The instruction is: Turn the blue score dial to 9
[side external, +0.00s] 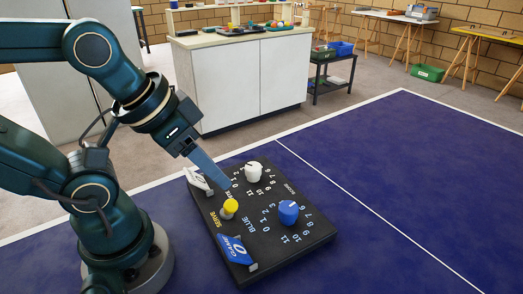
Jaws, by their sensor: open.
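The blue score dial (288,212) is a round knob on the right part of a black scoreboard (328,236). Numbers ring it, and a pale mark shows on its top, too small to read which number it points to. My gripper (222,184) is open and empty. It points down over the board's left part, left of the white dial (253,172) and apart from the blue dial. Its fingers overlap edge-on, so the gap between them is hidden. The board behind the fingers is partly covered.
A yellow serve knob (230,207) stands between my gripper and the blue dial's side of the board. A blue games flip card (235,249) and a white one (199,181) stand at the board's left edge. The blue table (420,180) is clear to the right.

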